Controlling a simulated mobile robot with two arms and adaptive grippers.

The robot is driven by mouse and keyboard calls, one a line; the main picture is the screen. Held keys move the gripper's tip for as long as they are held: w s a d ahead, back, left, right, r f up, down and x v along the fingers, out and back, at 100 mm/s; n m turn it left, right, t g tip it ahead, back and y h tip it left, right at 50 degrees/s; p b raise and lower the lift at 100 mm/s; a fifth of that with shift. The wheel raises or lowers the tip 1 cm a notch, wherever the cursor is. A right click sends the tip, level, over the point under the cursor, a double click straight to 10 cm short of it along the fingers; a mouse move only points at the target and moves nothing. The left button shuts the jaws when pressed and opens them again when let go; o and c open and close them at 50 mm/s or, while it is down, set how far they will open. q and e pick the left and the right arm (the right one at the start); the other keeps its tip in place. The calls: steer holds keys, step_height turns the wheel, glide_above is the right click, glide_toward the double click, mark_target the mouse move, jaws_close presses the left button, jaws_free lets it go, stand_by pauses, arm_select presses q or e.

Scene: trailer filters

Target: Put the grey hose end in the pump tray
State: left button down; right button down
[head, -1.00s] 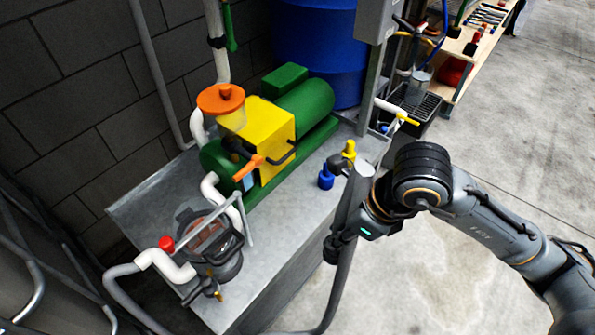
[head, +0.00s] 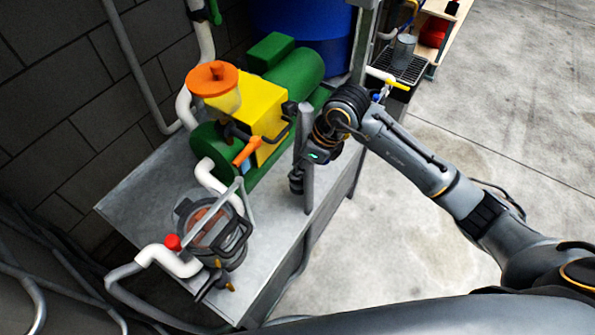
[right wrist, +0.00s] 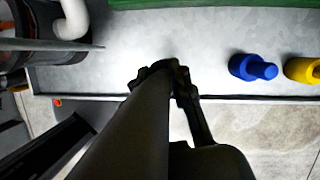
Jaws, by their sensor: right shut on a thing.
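The grey hose end (head: 307,150) stands roughly upright in front of the pump in the head view. My right gripper (head: 298,182) is shut on it, coming in from the right. The pump tray (head: 275,225) is the grey metal surface under the green and yellow pump (head: 265,125). The held piece appears over the tray's front part; I cannot tell whether it touches the tray. In the right wrist view the gripper's fingertips (right wrist: 165,75) close around the dark hose (right wrist: 130,130), with the tray (right wrist: 210,55) behind. My left gripper is out of view.
A glass-lidded strainer (head: 210,230) with white pipes stands on the tray's near left. A blue fitting (right wrist: 252,68) and a yellow fitting (right wrist: 302,70) lie right of the gripper. A blue drum (head: 300,40) stands behind. The concrete floor (head: 410,215) at right is open.

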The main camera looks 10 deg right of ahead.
steer(key=shift+w+f, duration=0.45)
steer(key=shift+w, duration=0.05)
step_height(320, 180, down, 3)
steer(key=shift+w+a+f, duration=0.1)
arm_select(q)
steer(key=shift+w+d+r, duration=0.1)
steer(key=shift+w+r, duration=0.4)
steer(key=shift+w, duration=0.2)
arm_select(e)
steer(key=shift+f, duration=0.15)
steer(key=c, duration=1.2)
jaws_free()
steer(key=shift+f, duration=0.1)
steer(key=shift+o, duration=0.2)
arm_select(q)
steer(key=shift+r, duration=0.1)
